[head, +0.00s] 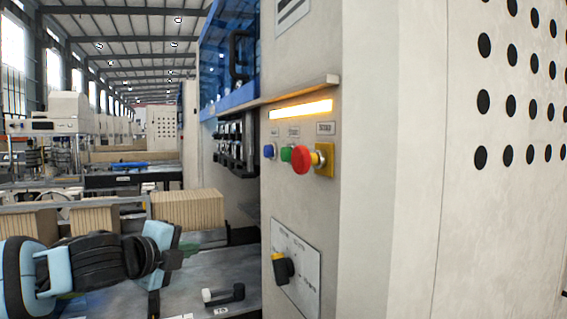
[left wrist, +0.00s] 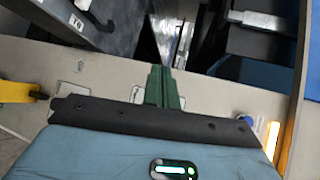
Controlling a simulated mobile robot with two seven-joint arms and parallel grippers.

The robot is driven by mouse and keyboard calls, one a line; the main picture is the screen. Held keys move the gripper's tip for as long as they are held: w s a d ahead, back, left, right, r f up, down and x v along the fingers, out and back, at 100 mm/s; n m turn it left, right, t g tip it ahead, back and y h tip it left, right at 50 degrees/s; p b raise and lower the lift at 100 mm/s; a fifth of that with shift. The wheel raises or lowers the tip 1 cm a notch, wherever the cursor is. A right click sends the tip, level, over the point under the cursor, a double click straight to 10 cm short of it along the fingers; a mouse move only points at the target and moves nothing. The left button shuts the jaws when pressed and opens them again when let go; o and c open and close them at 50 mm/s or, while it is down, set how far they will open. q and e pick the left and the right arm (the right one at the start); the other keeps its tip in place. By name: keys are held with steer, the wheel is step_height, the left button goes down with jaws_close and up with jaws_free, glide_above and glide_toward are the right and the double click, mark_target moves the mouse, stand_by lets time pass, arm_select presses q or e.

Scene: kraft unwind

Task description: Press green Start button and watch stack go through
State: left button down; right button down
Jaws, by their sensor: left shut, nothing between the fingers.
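The green Start button (head: 287,154) sits on the machine's front panel between a blue button (head: 269,151) and a red mushroom button (head: 301,159) on a yellow base. My left gripper (head: 190,250) is shut and empty, low and to the left of the buttons, apart from them. Its green fingers meet in the left wrist view (left wrist: 163,85). There the blue button (left wrist: 245,118) shows beside the gripper; I cannot make out the green button. A stack of brown cardboard (head: 187,209) stands on the line behind my left gripper. My right gripper is not in view.
A lit orange strip (head: 301,109) and a ledge jut above the buttons. A black rotary switch (head: 284,269) sticks out below them. A black-and-white handle (head: 223,294) stands on the grey surface. More brown stacks (head: 92,220) are at left.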

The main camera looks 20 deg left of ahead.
mark_target(286, 154)
arm_select(q)
steer(key=s+d+r+m+t, duration=0.1)
steer(key=s+d+r+m, duration=0.1)
steer(key=d+r, duration=0.3)
steer(key=s+d+r+m+t, duration=0.1)
steer(key=s+d+r+m, duration=0.2)
steer(key=r, duration=1.1)
steer(key=d+m, duration=0.1)
steer(key=d, duration=0.2)
steer(key=shift+r+y, duration=0.2)
steer(key=shift+y, duration=0.1)
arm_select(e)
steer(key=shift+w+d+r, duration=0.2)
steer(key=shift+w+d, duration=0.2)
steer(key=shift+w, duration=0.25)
arm_select(q)
steer(key=shift+s+d, duration=0.1)
